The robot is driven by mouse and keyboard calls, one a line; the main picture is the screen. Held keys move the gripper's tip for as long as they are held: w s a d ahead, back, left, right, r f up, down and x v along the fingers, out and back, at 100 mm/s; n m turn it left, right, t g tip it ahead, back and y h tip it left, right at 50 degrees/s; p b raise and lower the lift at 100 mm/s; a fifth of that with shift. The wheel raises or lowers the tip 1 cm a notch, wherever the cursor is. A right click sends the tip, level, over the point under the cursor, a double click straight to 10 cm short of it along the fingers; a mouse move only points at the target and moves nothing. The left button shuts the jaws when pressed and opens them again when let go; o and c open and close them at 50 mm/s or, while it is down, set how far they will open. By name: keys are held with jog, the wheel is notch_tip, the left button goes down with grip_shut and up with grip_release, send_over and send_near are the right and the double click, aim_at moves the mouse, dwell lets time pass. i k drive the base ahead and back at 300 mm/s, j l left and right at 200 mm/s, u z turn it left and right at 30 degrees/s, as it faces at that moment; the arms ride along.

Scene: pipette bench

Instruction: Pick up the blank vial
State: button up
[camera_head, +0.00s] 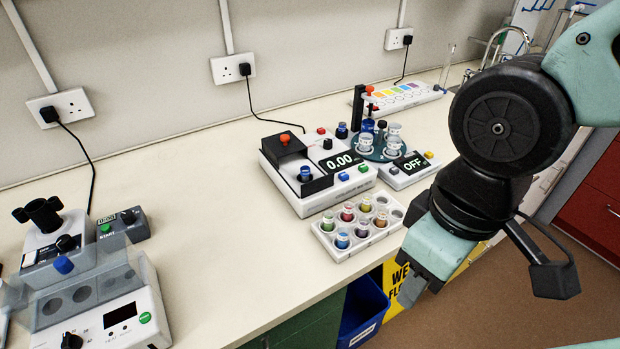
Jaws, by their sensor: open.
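A white rack (326,243) near the front edge of the bench holds several small capped vials, among them a green one (328,221), a red one (347,212), a blue one (342,240) and a purple-pink one (381,219). A blue-capped vial (305,174) stands in the meter with the 0.00 display (341,161). No label is readable, so I cannot tell which vial is the blank. My gripper (412,290) is open, to the right of the rack and apart from it, over the bench's front edge. Its far finger is mostly hidden.
Behind the rack are a round teal carousel (376,155) with pots and a small OFF unit (410,168). Lab devices (100,305) stand at the left. The middle of the bench (220,230) is clear. A blue bin (362,318) is below the front edge.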

aim_at(305, 169)
jog(key=i+l+u, duration=0.3)
jog(key=u, duration=0.2)
jog(key=i+l+u, duration=0.45)
jog(key=k, duration=0.1)
